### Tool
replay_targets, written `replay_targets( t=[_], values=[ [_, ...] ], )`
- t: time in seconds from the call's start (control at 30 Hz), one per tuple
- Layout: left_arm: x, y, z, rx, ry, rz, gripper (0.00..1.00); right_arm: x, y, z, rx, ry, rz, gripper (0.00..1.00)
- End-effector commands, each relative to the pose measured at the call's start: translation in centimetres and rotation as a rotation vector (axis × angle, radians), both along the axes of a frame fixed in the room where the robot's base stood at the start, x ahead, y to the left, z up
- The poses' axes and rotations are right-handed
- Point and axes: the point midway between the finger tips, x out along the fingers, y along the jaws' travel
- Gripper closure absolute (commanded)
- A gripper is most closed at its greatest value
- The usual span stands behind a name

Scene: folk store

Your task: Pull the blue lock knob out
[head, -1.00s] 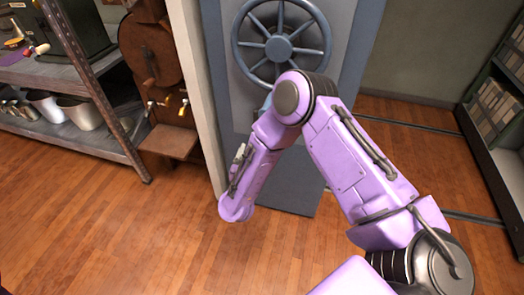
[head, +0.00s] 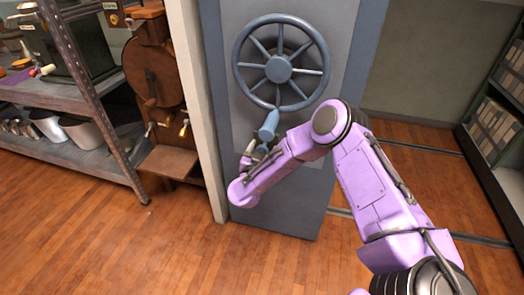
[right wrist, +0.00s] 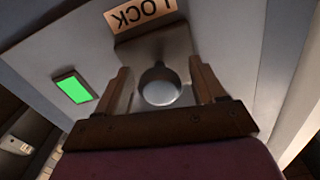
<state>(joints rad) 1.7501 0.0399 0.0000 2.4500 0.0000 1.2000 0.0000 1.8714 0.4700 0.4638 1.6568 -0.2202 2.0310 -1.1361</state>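The lock knob (right wrist: 160,86) shows in the right wrist view as a round, dark-sided piece with a pale end, in front of a plate beside the LOCK label (right wrist: 140,12). The label appears upside down. My right gripper (right wrist: 161,80) is open, one finger on each side of the knob, with gaps showing. I cannot tell how far the fingers reach along it. In the head view my right gripper (head: 250,156) is small and partly hidden by my arm, close to the blue-grey door (head: 345,60). The knob is not clear there. My left gripper is out of view.
A large spoked wheel (head: 278,69) is on the door, with a light blue handle-like piece (head: 268,123) below it. A green lit panel (right wrist: 73,88) is near the knob. A metal shelf (head: 75,155) stands left, a bookshelf (head: 495,115) right. Wooden floor lies open in front.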

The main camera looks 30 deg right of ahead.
Motion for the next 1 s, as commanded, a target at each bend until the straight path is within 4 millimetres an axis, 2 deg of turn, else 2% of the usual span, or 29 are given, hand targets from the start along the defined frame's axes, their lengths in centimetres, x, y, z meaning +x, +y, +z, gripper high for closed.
replay_targets(
  t=[0.03,0.2,0.3,0.53,0.83,0.87,0.9,0.93,1.0],
  values=[
    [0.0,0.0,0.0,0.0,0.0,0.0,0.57,0.0,0.0,0.0,0.0,0.0,0.0,0.47],
    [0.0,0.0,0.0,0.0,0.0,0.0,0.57,0.0,0.0,0.0,0.0,0.0,0.0,1.0],
    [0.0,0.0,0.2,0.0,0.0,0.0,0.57,-0.1,0.2,0.1,0.0,0.0,0.001,1.0],
    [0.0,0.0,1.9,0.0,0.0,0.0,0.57,-2.0,2.5,0.2,-0.001,0.003,0.003,1.0],
    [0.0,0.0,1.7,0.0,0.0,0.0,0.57,-2.4,2.8,-0.2,0.004,0.003,0.001,1.0],
    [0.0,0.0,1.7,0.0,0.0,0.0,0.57,-2.4,2.8,-0.2,0.003,0.004,0.001,0.49],
    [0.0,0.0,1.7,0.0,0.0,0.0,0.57,-2.4,2.8,-0.2,0.003,0.004,0.001,0.36],
    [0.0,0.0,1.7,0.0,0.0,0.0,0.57,-2.4,2.8,-0.2,0.003,0.004,0.001,0.3],
    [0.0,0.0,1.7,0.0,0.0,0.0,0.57,-2.3,2.7,-0.2,0.002,0.002,0.0,0.3]
  ],
)
